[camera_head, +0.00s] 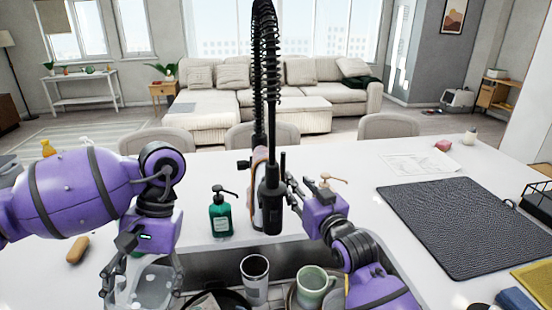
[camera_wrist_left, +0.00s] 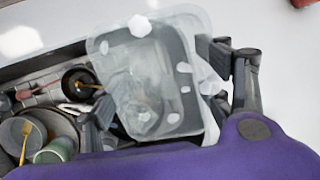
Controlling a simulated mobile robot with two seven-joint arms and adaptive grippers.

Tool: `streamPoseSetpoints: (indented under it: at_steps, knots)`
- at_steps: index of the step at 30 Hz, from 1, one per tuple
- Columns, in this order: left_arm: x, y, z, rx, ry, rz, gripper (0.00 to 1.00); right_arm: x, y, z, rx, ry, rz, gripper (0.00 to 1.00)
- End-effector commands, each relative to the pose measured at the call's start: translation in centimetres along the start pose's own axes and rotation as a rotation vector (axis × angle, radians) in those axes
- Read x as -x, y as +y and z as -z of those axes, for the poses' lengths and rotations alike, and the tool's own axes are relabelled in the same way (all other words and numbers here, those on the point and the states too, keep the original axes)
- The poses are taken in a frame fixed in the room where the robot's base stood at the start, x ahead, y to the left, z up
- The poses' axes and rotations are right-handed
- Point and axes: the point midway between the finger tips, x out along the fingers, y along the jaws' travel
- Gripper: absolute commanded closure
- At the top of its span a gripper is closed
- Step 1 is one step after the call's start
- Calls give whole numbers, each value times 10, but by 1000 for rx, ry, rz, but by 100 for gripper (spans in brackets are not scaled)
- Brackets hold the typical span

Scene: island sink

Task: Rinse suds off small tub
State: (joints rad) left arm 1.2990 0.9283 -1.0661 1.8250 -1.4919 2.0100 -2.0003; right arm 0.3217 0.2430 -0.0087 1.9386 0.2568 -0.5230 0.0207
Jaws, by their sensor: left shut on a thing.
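The small tub (camera_wrist_left: 165,75) is clear plastic with white suds blobs on it, seen in the left wrist view between the fingers of my left gripper (camera_wrist_left: 165,95). In the head view the tub (camera_head: 155,287) is low at the left, by the sink's left end, partly hidden by my left gripper (camera_head: 140,285), which is shut on it. The black spring faucet (camera_head: 271,200) stands upright behind the sink. My right gripper (camera_head: 292,190) is just right of its spray head; I cannot tell whether its fingers touch it. No water stream shows.
The sink (camera_head: 225,262) holds a grey tumbler (camera_head: 255,278), a green mug (camera_head: 315,285) and dark dishes. A green soap bottle (camera_head: 220,215) stands behind the sink. A dark drying mat (camera_head: 465,225) lies bare at right. A brown-handled item (camera_head: 77,250) lies left.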

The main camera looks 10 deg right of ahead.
Motion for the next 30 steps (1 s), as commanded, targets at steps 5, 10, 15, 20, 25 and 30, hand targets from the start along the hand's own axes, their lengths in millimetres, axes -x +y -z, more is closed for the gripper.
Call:
streamPoseSetpoints:
  at_steps: [5,10,15,20,25,30]
  knots:
    - [2,0,-1,0,3,0,55,-10,0,0,-1,0,0,68]
    - [4,-1,-2,2,8,0,55,-39,0,2,-1,1,1,68]
    - [5,-1,-2,2,8,0,55,-75,0,1,0,0,1,68]
    - [8,-2,-3,3,13,0,55,-101,0,1,0,0,0,68]
    - [11,-3,-4,5,19,0,55,-116,0,1,0,1,0,68]
    - [11,-3,-4,5,20,0,55,-120,0,0,0,0,0,68]
